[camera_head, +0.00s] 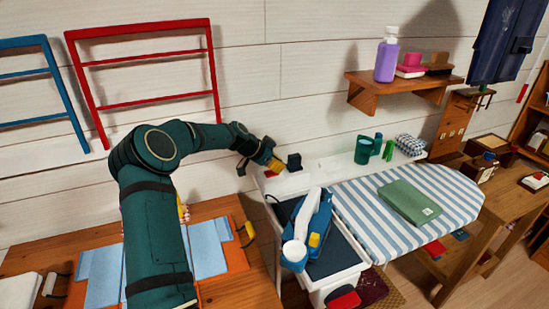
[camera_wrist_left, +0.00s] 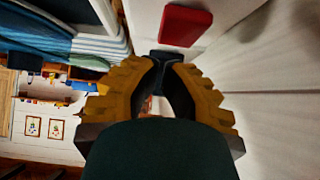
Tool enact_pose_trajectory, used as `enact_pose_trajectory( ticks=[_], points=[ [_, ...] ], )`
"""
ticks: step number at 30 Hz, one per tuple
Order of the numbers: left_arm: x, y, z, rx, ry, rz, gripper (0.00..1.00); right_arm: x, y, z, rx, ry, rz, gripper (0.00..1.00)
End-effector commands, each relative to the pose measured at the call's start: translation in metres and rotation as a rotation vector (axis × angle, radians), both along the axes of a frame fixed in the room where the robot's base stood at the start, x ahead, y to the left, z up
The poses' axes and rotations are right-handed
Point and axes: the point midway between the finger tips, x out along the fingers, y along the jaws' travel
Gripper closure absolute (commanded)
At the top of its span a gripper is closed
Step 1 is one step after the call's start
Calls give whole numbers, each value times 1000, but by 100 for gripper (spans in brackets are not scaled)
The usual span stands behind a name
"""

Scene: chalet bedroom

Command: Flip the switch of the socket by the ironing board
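In the head view my left gripper (camera_head: 272,163), with yellow fingers, is beside the white wall just above the back left of the ironing board (camera_head: 350,202). Its fingertips (camera_wrist_left: 164,62) come together in the wrist view, and it looks shut and empty. A small dark blue block (camera_head: 294,161) stands just right of the fingertips; it looks like part of the socket. It shows beyond the tips in the wrist view (camera_wrist_left: 167,56), near a red, switch-like block (camera_wrist_left: 186,26). Contact cannot be told. The red block is mostly hidden in the head view. My right gripper is out of view.
A blue iron (camera_head: 310,222) stands on the board's left end, and a folded green cloth (camera_head: 408,203) lies on its striped cover. Green cups (camera_head: 364,150) stand on the ledge behind. A wooden shelf (camera_head: 400,84) juts out above. A wooden table (camera_head: 228,208) is at left.

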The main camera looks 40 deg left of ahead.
Motion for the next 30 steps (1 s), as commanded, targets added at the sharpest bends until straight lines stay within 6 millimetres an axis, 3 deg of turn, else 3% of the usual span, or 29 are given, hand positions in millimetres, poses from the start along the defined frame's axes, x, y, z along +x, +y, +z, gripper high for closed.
enact_pose_trajectory(
  ticks=[30],
  points=[
    [2,-1,-18,50,98,-2,100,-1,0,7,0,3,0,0]
  ],
)
